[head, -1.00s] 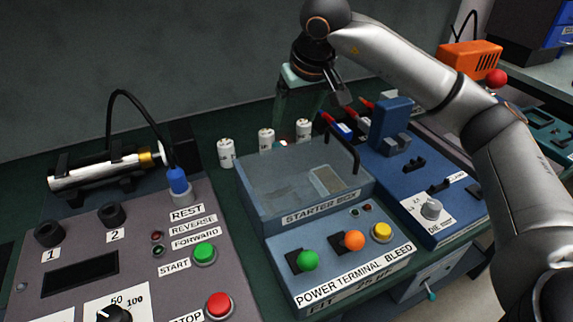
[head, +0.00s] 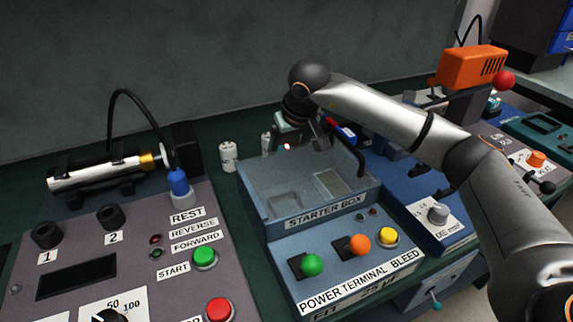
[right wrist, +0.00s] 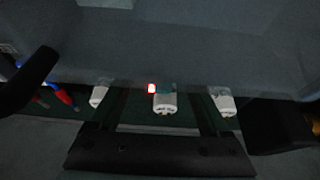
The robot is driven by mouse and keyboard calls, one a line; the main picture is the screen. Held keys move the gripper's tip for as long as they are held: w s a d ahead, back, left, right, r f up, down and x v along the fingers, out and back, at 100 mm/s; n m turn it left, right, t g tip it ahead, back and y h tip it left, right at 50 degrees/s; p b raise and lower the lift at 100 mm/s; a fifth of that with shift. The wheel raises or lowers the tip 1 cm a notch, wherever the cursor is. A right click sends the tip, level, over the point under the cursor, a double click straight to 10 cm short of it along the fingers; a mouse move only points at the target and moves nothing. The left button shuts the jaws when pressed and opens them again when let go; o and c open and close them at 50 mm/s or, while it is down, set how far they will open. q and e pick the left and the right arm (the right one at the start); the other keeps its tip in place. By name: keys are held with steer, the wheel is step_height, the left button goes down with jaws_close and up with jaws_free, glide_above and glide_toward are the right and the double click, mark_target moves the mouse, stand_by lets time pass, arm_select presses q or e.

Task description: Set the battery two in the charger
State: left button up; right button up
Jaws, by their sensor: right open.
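Three white batteries stand behind the starter box: one at the left (head: 228,157), a middle one (head: 267,144), and a third hidden behind my right gripper in the head view. The right wrist view shows the batteries at left (right wrist: 98,96), middle (right wrist: 165,103) and right (right wrist: 223,105). My right gripper (head: 300,143) is low behind the box, open and empty. In the wrist view the middle battery appears between its fingers, with gaps on both sides. I cannot tell which battery is number two, and no charger label is readable. My left gripper is out of view.
A grey control panel (head: 130,240) is at left, a blue die unit (head: 410,200) at right.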

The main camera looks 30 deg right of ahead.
steer(key=shift+w+f, duration=0.15)
steer(key=shift+f, duration=0.15)
jaws_close()
stand_by(0.5)
steer(key=shift+r, duration=0.1)
